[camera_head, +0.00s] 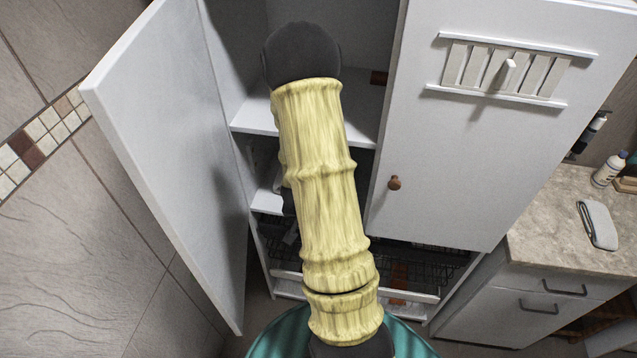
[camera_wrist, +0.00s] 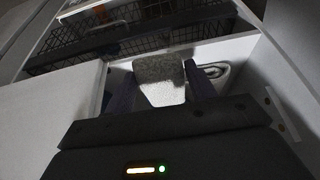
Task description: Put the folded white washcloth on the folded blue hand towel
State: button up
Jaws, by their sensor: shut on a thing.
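My gripper (camera_wrist: 160,88) is inside the open tall cabinet, with its two dark fingers on either side of a pale folded cloth. This cloth looks like the white washcloth (camera_wrist: 160,92); its upper face is in grey shadow and its front face is bright. The gripper is shut on it. In the head view my yellow arm hides the gripper and the cloth. A pale grey-blue folded cloth (camera_head: 598,225) lies on the counter at the right, far from the gripper; it may be the blue hand towel, but its colour is faint.
The cabinet's left door (camera_head: 165,130) stands open; its right door (camera_head: 480,150) is shut. A pale folded or rolled thing (camera_wrist: 215,70) lies just right of the gripper. Wire baskets (camera_wrist: 110,32) are nearby. The counter (camera_head: 545,225) has bare room left of the cloth, and a bottle (camera_head: 607,170) behind.

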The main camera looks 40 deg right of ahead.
jog(key=w+d+p, duration=0.1)
jog(key=w+d, duration=0.1)
jog(key=d, duration=0.1)
jog(key=w+d+p, duration=0.1)
jog(key=w+d, duration=0.2)
jog(key=shift+r+p, duration=0.1)
jog(key=shift+p, duration=0.3)
jog(key=shift+w+d, duration=0.1)
jog(key=shift+w, duration=0.1)
jog(key=shift+w+d, duration=0.1)
jog(key=w+d+p, duration=0.2)
jog(key=d, duration=0.1)
jog(key=shift+w+f+p, duration=0.2)
jog(key=shift+w+p, duration=0.05)
jog(key=shift+p, duration=0.15)
jog(key=shift+f, duration=0.1)
jog(key=o, duration=1)
jog(key=shift+c, duration=0.2)
